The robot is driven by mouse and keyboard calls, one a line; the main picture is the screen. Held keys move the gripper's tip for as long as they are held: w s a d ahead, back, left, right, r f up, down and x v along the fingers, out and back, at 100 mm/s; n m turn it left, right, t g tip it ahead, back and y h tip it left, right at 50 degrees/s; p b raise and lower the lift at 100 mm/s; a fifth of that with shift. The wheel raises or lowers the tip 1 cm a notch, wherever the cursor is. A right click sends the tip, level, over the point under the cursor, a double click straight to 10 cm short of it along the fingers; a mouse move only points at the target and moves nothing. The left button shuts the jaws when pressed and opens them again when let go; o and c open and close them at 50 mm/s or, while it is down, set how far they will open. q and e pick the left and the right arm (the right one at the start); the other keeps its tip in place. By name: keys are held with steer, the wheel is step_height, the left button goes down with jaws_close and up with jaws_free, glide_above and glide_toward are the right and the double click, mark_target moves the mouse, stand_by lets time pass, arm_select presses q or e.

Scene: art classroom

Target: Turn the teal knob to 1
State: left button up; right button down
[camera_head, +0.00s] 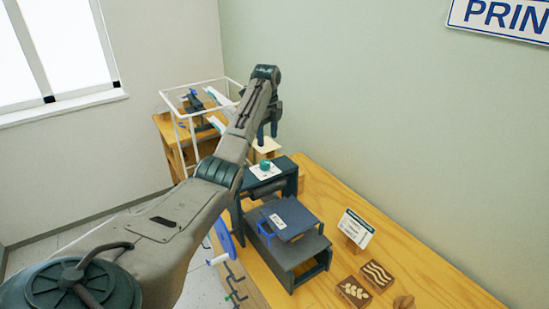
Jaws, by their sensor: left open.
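The teal knob (265,164) stands on a white dial plate (268,173) on top of the dark press frame at the back of the table. The dial's markings are too small to read. My left arm comes in from the left and reaches over the press. My left gripper (267,138) points down above and slightly behind the knob in the picture, with open jaws and apart from the knob. The fingertips are small and partly hidden by the arm. My right gripper is out of view.
The dark press (307,247) has a blue-handled wheel (224,237) at its left. A white-framed rack (178,128) stands behind. The table's (440,280) right side is mostly bare, along the wall.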

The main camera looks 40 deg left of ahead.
mark_target(265, 162)
arm_select(q)
steer(key=s, duration=0.1)
steer(key=s+f+b, duration=0.1)
steer(key=s, duration=0.1)
steer(key=shift+f+b, duration=0.3)
steer(key=shift+b, duration=0.1)
steer(key=f+p, duration=0.1)
steer(key=f, duration=0.1)
steer(key=w+f+p, duration=0.1)
steer(key=f, duration=0.1)
steer(key=w+f, duration=0.1)
steer(key=f, duration=0.1)
steer(key=shift+f+p, duration=0.4)
steer(key=shift+s+f, duration=0.15)
steer(key=shift+f, duration=0.15)
steer(key=shift+s+f, duration=0.15)
steer(key=shift+s, duration=0.25)
steer(key=shift+w+f, duration=0.2)
steer(key=shift+w, duration=0.1)
steer(key=shift+c, duration=0.7)
steer(key=c, duration=0.7)
steer(key=shift+c, duration=0.8)
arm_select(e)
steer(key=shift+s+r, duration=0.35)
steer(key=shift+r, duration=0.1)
